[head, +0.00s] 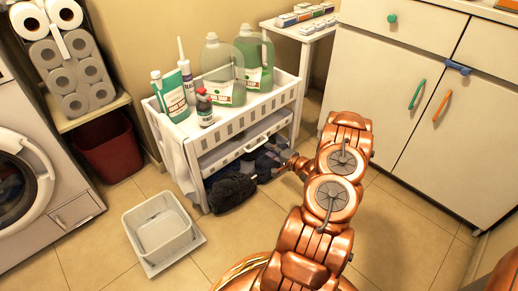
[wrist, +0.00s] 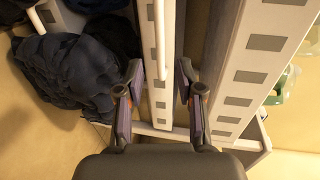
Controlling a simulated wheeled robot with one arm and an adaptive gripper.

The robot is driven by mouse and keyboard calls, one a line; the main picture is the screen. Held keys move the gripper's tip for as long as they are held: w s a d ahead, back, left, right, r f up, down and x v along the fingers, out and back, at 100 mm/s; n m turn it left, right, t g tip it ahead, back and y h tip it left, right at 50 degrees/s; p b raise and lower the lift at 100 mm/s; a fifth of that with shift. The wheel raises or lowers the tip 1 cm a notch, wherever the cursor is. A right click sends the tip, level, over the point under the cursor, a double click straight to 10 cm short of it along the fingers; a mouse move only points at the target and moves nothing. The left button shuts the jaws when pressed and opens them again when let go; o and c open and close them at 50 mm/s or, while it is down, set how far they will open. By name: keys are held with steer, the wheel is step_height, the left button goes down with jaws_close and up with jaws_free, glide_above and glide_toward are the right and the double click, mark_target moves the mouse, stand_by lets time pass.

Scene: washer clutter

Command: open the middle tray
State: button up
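The white cart holds a middle tray (head: 222,153) below its slatted top basket, with a pale bar handle (head: 262,142) along its front. In the wrist view, the middle tray's slotted front (wrist: 160,105) and its white bar handle (wrist: 161,35) run up the picture between my fingers. My gripper (wrist: 158,78) is open, one finger on each side of the tray front. I cannot tell whether either finger touches it. In the head view my gripper (head: 287,165) is near the tray's right front end, partly hidden by my arm.
The top basket (head: 229,121) holds green bottles (head: 257,62) and smaller containers. Dark clothes (head: 232,188) lie beneath the middle tray, close to my gripper. A grey bin (head: 158,230) is on the floor in front. White cabinets (head: 390,95) stand at right.

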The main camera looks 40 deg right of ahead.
mark_target(259, 145)
steer(key=b+x, duration=0.2)
steer(key=x, duration=0.5)
steer(key=shift+w, duration=0.2)
jaws_close()
stand_by(0.5)
